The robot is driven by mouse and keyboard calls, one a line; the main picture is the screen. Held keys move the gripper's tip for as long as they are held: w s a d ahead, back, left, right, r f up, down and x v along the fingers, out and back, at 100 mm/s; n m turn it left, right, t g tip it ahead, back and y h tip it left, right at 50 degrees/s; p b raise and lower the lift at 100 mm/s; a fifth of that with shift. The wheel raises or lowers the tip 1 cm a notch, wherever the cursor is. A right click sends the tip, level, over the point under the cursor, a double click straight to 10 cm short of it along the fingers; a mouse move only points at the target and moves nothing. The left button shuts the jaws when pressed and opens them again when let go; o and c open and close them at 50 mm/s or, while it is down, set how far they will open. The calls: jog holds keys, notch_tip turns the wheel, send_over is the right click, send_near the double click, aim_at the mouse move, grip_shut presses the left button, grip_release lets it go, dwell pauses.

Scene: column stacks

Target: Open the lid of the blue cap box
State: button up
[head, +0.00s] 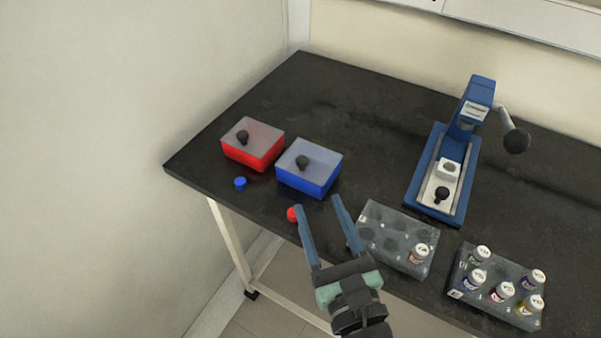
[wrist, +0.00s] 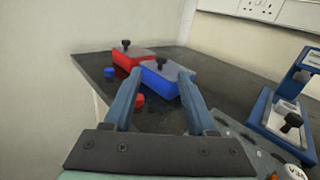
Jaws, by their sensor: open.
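The blue cap box (head: 308,180) stands on the black table with its grey lid (head: 314,155) on top. A dark round knob (head: 303,162) sits on the lid. The box also shows in the wrist view (wrist: 160,83), ahead of the fingers. My gripper (head: 317,202) is open and empty, in front of the blue box and apart from it in the head view. In the wrist view the box appears between and beyond the fingertips (wrist: 160,82).
A red box (head: 250,153) with a knobbed lid stands left of the blue one. A blue cap (head: 240,183) and a red cap (head: 292,214) lie near the table edge. Two vial racks (head: 375,220) (head: 465,270) and a blue press (head: 425,175) stand to the right.

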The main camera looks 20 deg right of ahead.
aim_at(304, 165)
jog(key=shift+s+d+f+m, duration=0.2)
jog(key=shift+f+m, duration=0.2)
jog(key=shift+f, duration=0.15)
jog(key=shift+w, duration=0.15)
jog(key=w, duration=0.4)
jog(key=w+d, duration=0.1)
jog(key=w, duration=0.7)
jog(key=shift+w+d, duration=0.2)
grip_shut()
dwell(0.5)
